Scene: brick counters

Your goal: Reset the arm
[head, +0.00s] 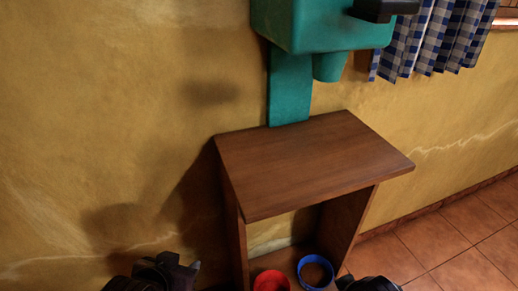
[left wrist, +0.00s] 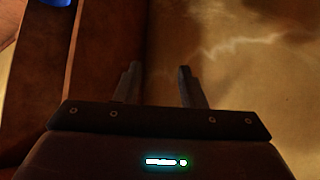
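My left gripper (head: 180,271) shows at the bottom edge of the head view, left of the small brown wooden stand (head: 310,160). In the left wrist view its two fingers (left wrist: 158,72) are apart with nothing between them, so it is open and empty. Part of my right arm's end (head: 370,284) shows at the bottom edge, right of the stand's opening. Its fingers cannot be made out.
A red round container (head: 271,281) and a blue one (head: 313,273) sit low in the stand. A teal dispenser-like object (head: 310,25) is above the bare stand top. A blue checked curtain (head: 430,40) hangs at right. Tiled floor (head: 455,250) is clear at right.

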